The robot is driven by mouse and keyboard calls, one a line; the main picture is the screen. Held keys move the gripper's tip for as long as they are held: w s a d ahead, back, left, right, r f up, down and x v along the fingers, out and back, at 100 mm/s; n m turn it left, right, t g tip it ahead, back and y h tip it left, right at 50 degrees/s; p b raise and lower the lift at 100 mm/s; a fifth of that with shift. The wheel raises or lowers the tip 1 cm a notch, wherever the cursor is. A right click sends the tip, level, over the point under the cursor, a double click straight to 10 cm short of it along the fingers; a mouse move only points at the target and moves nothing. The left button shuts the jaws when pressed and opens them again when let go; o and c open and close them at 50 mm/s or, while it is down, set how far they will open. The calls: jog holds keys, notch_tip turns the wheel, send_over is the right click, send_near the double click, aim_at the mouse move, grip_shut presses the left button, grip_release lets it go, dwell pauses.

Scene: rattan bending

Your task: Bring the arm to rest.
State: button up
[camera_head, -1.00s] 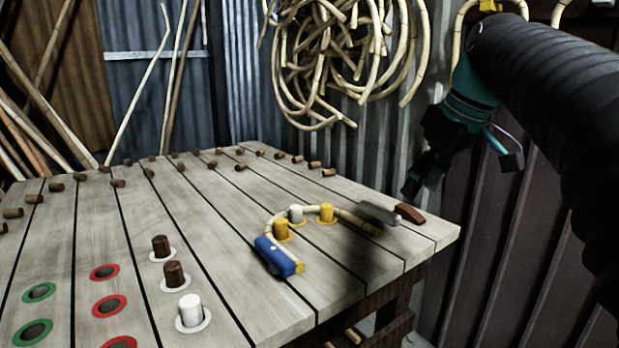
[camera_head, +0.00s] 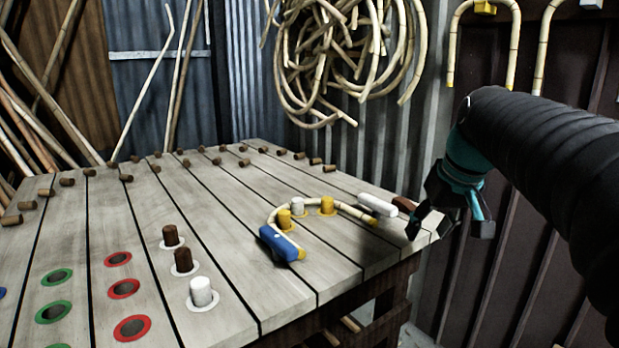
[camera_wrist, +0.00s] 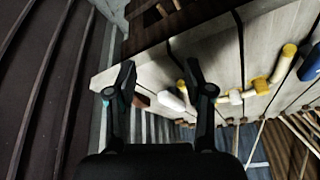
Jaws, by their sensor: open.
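My gripper (camera_head: 428,225) hangs in the air by the right corner of the wooden table (camera_head: 225,215), apart from the bent rattan. It is open and empty; in the wrist view its two fingers (camera_wrist: 158,82) stand apart with nothing between them but the table edge behind. The curved rattan piece (camera_head: 345,208) lies on the table around yellow and white pegs (camera_head: 297,206). A blue block (camera_head: 277,243) sits at its near end. A white block (camera_head: 377,204) and a brown block (camera_head: 404,204) lie near the table's right edge, the brown one close to my gripper.
Brown and white pegs (camera_head: 182,261) stand at the front of the table, beside red-ringed and green-ringed holes. Short brown pegs line the back. Coiled rattan (camera_head: 345,60) hangs on the wall, and bent pieces (camera_head: 484,12) hang at upper right. The space right of the table is free.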

jog(key=s+a+f, duration=0.2)
jog(key=s+f, duration=0.5)
jog(key=s, duration=0.2)
jog(key=s+a+f+m+t+h, duration=0.1)
jog(key=s+a+f, duration=0.2)
jog(key=s+f, duration=0.5)
jog(key=shift+s+f, duration=0.3)
jog(key=shift+s, duration=0.95)
